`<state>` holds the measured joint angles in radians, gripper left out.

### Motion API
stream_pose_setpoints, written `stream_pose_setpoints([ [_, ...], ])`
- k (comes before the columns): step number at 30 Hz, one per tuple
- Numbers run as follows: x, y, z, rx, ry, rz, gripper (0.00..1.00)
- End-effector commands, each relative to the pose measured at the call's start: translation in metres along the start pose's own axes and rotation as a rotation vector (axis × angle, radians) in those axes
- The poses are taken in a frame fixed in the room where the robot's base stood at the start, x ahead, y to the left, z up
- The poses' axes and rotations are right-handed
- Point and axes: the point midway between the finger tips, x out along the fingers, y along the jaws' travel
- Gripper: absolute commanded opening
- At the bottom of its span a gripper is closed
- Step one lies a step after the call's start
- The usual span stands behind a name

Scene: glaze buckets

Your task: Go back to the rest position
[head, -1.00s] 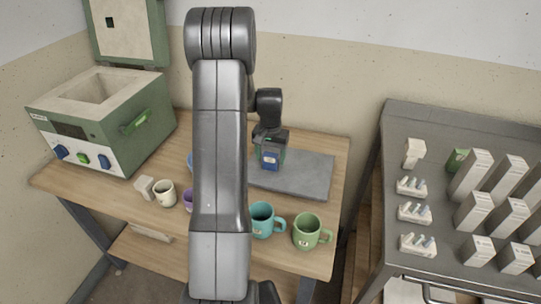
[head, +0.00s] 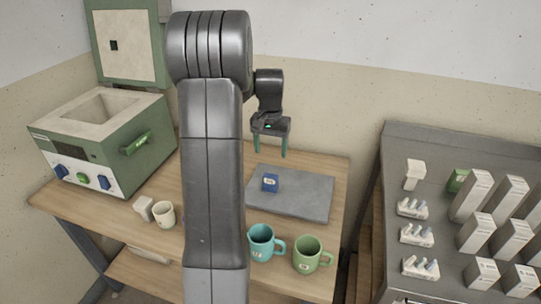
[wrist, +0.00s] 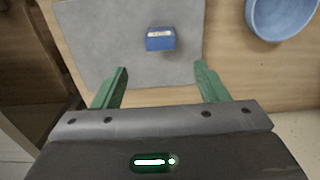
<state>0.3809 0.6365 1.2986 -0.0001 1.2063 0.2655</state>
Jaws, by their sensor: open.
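My gripper (head: 269,150) hangs above the wooden table in the head view, with its green fingers apart and nothing between them. It also shows in the wrist view (wrist: 160,85), open and empty. A small blue block (head: 270,183) with a white label lies below it on the grey slab (head: 310,195), clear of the fingers. The wrist view shows the block (wrist: 160,40) on the slab (wrist: 100,30) beyond the fingertips. My arm covers the middle of the table in the head view.
A teal mug (head: 260,243), a green mug (head: 307,254) and a cream cup (head: 164,214) stand along the front. A green kiln (head: 105,140) with its lid up is at left. A blue bowl (wrist: 282,15) shows in the wrist view. A grey rack (head: 400,150) with boxes is right.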

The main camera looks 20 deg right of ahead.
Motion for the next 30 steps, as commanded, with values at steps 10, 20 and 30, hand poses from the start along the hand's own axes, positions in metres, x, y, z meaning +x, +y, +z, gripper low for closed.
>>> stream_pose_setpoints([
  [10,0.0,0.0,0.0,0.0,-0.001,0.0,0.67],
  [20,0.043,0.0,0.001,0.0,-0.005,0.001,0.67],
  [30,0.111,0.0,0.001,0.0,-0.005,0.001,0.67],
])
